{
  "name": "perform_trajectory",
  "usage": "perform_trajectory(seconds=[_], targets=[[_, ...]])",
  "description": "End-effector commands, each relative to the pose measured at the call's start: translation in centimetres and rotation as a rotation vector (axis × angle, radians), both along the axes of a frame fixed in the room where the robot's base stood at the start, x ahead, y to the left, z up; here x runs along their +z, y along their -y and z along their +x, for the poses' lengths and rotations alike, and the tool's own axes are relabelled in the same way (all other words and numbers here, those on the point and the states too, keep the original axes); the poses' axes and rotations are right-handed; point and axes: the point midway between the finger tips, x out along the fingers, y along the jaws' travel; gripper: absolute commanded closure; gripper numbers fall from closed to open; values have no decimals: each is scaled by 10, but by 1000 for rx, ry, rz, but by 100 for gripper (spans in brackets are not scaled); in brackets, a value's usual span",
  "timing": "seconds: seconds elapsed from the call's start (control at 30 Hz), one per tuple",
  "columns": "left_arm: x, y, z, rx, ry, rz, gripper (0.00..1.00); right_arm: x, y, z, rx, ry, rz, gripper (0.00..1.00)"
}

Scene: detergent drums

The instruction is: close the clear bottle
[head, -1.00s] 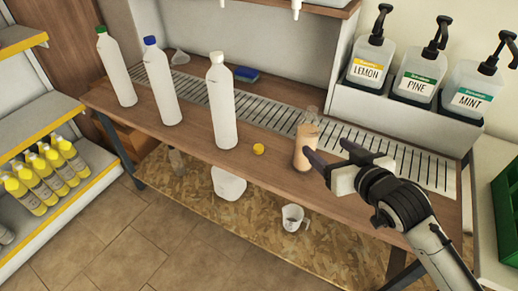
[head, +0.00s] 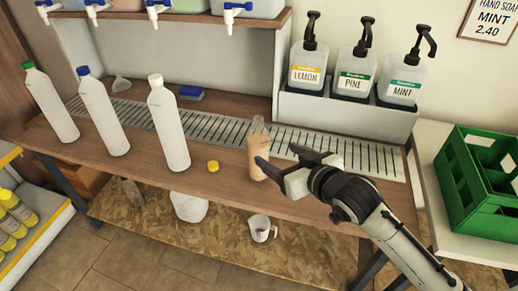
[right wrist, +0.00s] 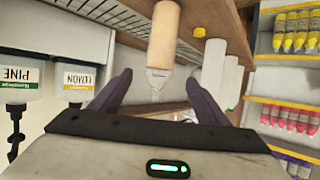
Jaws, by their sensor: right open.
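The clear bottle (head: 258,158), filled with a peach-coloured liquid below a clear upper part, stands upright on the wooden counter. Its top looks uncapped. A small yellow cap (head: 213,166) lies on the counter to its left. My right gripper (head: 279,155) is open and empty, just to the right of the bottle with its fingers pointing at it. In the right wrist view the bottle (right wrist: 164,38) shows upside down, its neck between the two fingers in the picture; I cannot tell whether they touch it. My left gripper is not in view.
White bottles with green, blue and white caps (head: 168,125) stand to the left. Behind is a metal drip grate (head: 310,145); pump jugs (head: 357,75) stand on a ledge at back right. A green crate (head: 480,180) is at far right. The counter's front edge is close.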

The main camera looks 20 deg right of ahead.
Motion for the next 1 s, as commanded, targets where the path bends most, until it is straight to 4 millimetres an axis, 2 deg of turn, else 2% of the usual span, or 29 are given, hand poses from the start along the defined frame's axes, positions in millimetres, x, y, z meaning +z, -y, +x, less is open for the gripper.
perform_trajectory(seconds=[0.13, 0.2, 0.27, 0.33, 0.47, 0.5, 0.6, 0.7, 0.83, 0.9, 1.0], targets=[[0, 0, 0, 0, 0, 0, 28, 0, 0, 0, 0, 0, 0, 31], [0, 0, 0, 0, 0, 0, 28, -3, 0, -1, 1, -5, 0, 43], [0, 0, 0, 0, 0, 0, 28, -13, -2, -7, 0, -25, 1, 51], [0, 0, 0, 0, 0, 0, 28, -38, -5, -23, 1, -71, -2, 51], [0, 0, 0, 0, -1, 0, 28, -111, -14, -79, 4, -213, -12, 51], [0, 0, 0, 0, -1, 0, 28, -135, -17, -100, 7, -254, -13, 51], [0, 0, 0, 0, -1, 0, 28, -190, -25, -152, 16, -332, -13, 51], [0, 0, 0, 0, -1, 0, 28, -230, -33, -199, 21, -377, -7, 51], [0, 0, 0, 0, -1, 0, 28, -257, -38, -238, 22, -406, -6, 51], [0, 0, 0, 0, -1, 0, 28, -262, -40, -247, 23, -411, -7, 51], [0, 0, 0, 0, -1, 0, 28, -263, -40, -249, 24, -410, -8, 51]])
